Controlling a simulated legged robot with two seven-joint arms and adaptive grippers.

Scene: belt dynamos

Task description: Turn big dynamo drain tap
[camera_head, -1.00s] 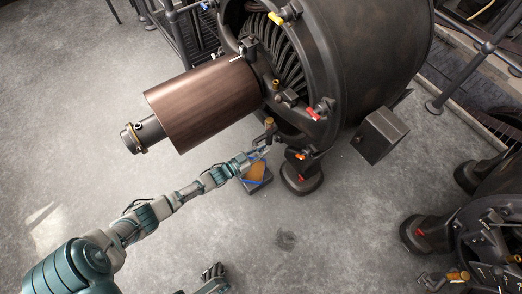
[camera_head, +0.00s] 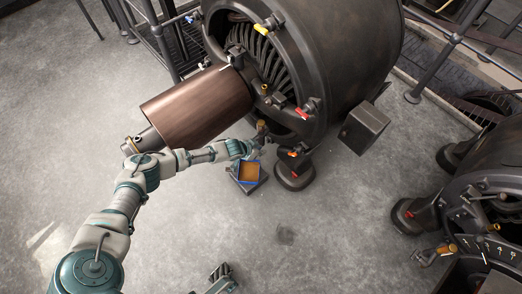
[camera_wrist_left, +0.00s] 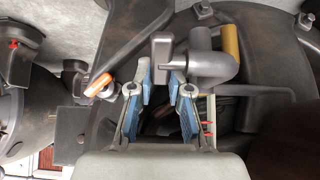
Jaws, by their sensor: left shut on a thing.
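The big dynamo (camera_head: 345,60) fills the top middle of the head view. At its lower front is the drain tap, a grey crank with a brass-coloured grip (camera_head: 262,127). In the left wrist view the tap's grey body (camera_wrist_left: 207,66) and brass grip (camera_wrist_left: 230,40) lie just beyond the fingers. My left gripper (camera_head: 254,147) is at the tap, and its blue-padded fingers (camera_wrist_left: 166,88) are shut on the tap's grey end piece. The exact contact is partly hidden. My right gripper (camera_head: 222,272) shows only partly at the bottom edge, and its jaw state is unclear.
A blue-rimmed tray (camera_head: 239,178) with brown contents stands below the tap. An orange-handled valve (camera_head: 293,154) and a red-handled valve (camera_head: 303,114) sit close by on the right. A brown pulley drum (camera_head: 195,108) is above my left arm. The front floor is clear.

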